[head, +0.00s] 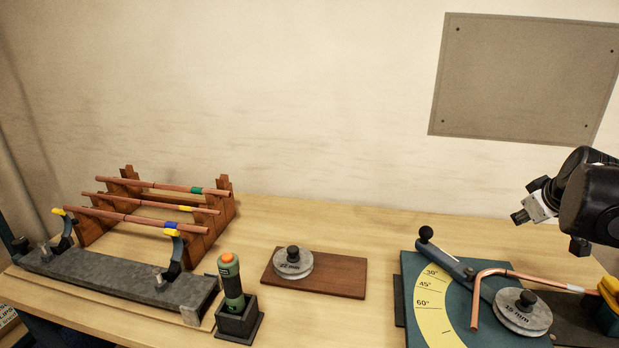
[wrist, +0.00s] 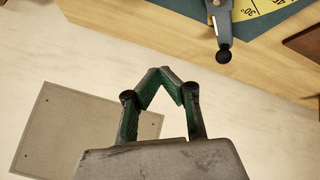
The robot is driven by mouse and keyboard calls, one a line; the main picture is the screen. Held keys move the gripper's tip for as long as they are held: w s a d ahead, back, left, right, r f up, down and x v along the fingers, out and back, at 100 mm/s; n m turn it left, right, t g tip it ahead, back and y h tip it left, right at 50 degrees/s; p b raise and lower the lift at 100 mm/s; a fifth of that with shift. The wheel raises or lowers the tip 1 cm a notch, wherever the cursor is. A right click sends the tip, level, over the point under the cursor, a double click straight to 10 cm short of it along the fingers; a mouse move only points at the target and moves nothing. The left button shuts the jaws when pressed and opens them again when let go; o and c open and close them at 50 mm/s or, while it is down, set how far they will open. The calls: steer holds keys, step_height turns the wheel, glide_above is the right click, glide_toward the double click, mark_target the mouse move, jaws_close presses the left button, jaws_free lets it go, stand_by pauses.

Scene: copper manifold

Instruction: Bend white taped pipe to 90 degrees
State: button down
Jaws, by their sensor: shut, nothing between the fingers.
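The copper pipe with a white tape band (head: 510,272) lies in the bender (head: 409,280) at the right of the head view. It has a bend beside the round 15 mm former (head: 523,310), with one leg pointing toward the front; it looks near a right angle, but I cannot read the exact angle. The bender's lever (head: 448,261) points to the back left, near the 30° mark. Its black knob shows in the wrist view (wrist: 224,56). My gripper (wrist: 158,72) is shut and empty, apart from the knob. In the head view, my arm's end hangs above the bender's back right.
A wooden rack (head: 223,205) with several taped copper pipes stands at the left behind a grey clamp bar (head: 115,280). An orange-topped green tool (head: 231,282) stands in a black holder. A 22 mm former (head: 293,263) sits on a brown board (head: 340,276).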

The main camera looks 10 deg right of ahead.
steer(key=s+d+f+m+b, duration=0.3)
steer(key=s+d+f, duration=0.45)
steer(key=f, duration=0.25)
steer(key=m+t+b, duration=0.2)
steer(key=t, duration=0.1)
glide_toward(560, 285)
steer(key=s, duration=0.1)
steer(key=s+a+f, duration=0.2)
steer(key=s, duration=0.1)
steer(key=shift+s+f, duration=0.1)
steer(key=w+d, duration=0.1)
steer(key=w, duration=0.2)
steer(key=w+d, duration=0.1)
steer(key=w, duration=0.3)
steer(key=w+d, duration=0.2)
steer(key=w, duration=0.1)
steer(key=shift+w, duration=0.35)
steer(key=shift+w+f+m+b, duration=0.3)
steer(key=shift+f+b, duration=0.15)
steer(key=shift+f, duration=0.3)
steer(key=shift+s, duration=0.2)
steer(key=s, duration=0.2)
steer(key=s+a, duration=0.1)
steer(key=shift+s+a+b, duration=0.25)
steer(key=shift+s+b, duration=0.1)
steer(key=shift+s, duration=0.05)
